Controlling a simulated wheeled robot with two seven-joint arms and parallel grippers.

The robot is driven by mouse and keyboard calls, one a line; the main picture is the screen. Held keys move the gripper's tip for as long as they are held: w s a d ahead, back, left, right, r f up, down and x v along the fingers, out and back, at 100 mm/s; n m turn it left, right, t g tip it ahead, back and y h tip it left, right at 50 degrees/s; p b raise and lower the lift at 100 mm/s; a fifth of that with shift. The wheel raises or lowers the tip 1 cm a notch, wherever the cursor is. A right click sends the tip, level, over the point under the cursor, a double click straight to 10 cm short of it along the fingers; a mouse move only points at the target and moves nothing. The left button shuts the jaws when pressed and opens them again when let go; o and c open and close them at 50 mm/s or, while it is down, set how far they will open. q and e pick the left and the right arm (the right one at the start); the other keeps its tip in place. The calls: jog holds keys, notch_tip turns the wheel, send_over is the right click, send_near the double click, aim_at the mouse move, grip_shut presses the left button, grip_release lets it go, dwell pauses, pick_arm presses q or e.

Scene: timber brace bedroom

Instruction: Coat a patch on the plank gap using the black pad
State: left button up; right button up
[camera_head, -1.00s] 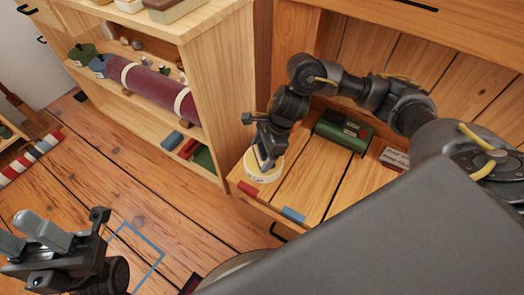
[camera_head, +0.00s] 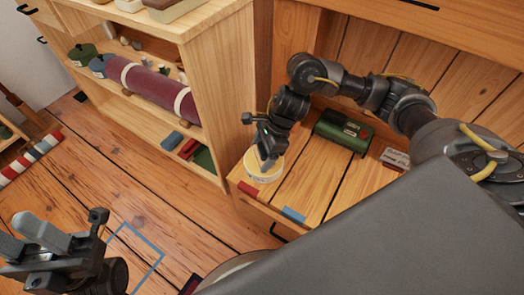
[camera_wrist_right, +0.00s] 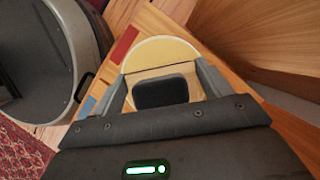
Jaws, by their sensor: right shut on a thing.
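The black pad (camera_wrist_right: 160,92) sits between the two grey fingers of my right gripper (camera_wrist_right: 163,88) in the right wrist view. The gripper (camera_head: 267,162) is shut on it. It hangs over a round, shallow pale-yellow tin (camera_head: 262,176), which also shows in the wrist view (camera_wrist_right: 160,50). Whether the pad touches the tin's contents I cannot tell. The tin stands on the plank bench top (camera_head: 318,180), near its left end. A dark plank gap (camera_head: 338,184) runs along the bench to the tin's right.
A green box-like thing (camera_head: 342,133) and a small labelled box (camera_head: 395,158) stand at the bench's back. Red (camera_head: 251,189) and blue (camera_head: 293,215) patches lie at its front edge. A shelf unit (camera_head: 222,80) stands left. A blue square outline (camera_head: 150,270) marks the floor.

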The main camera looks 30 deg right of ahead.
aim_at(262, 148)
jog(key=shift+r+p, duration=0.75)
jog(key=shift+r, duration=0.05)
jog(key=shift+r+p, duration=2.05)
jog(key=shift+r, duration=0.7)
jog(key=shift+s+f, duration=0.1)
